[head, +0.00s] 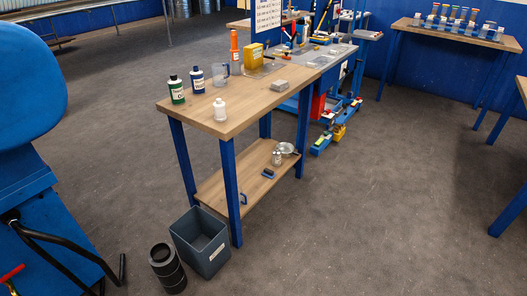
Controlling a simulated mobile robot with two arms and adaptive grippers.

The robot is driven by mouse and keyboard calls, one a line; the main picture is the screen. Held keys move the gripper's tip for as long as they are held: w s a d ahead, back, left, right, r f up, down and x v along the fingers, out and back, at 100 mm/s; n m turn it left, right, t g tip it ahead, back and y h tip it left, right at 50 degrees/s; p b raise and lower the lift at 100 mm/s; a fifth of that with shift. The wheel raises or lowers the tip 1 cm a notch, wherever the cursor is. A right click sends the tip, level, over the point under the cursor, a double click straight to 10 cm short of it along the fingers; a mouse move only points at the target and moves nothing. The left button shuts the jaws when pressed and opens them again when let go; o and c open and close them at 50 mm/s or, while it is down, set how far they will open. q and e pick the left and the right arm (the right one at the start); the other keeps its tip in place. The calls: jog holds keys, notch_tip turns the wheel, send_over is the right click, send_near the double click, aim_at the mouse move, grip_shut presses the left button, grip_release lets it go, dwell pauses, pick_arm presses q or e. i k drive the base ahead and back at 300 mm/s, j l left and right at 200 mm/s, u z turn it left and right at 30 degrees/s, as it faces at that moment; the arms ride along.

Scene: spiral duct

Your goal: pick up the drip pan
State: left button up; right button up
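A shallow, silvery round dish (287,148) lies near the right end of the lower wooden shelf (225,186) of the workbench. It looks like the drip pan, but it is small in view and I cannot be sure. A small silvery can (277,158) stands just in front of it. The bench top and legs frame it from above and the sides. Neither of my grippers shows in the head view.
The workbench top (235,118) carries several bottles, a clear jug and a yellow box (253,57). A grey bin (201,243) and a black cylinder (167,268) stand by its front leg. A blue machine (40,190) fills the left. Floor right of the bench is clear.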

aim_at(288, 150)
jog(key=i+l+u, duration=0.2)
jog(key=u, duration=0.3)
jog(key=i+l+u, duration=0.15)
jog(key=l+u, duration=0.35)
jog(key=i+l+u, duration=0.15)
jog(key=l, duration=0.5)
jog(key=i+l+u, duration=0.2)
jog(key=l, duration=0.4)
jog(key=l+u, duration=0.15)
jog(key=l, duration=0.5)
jog(key=i+l+u, duration=0.15)
jog(key=l, duration=0.55)
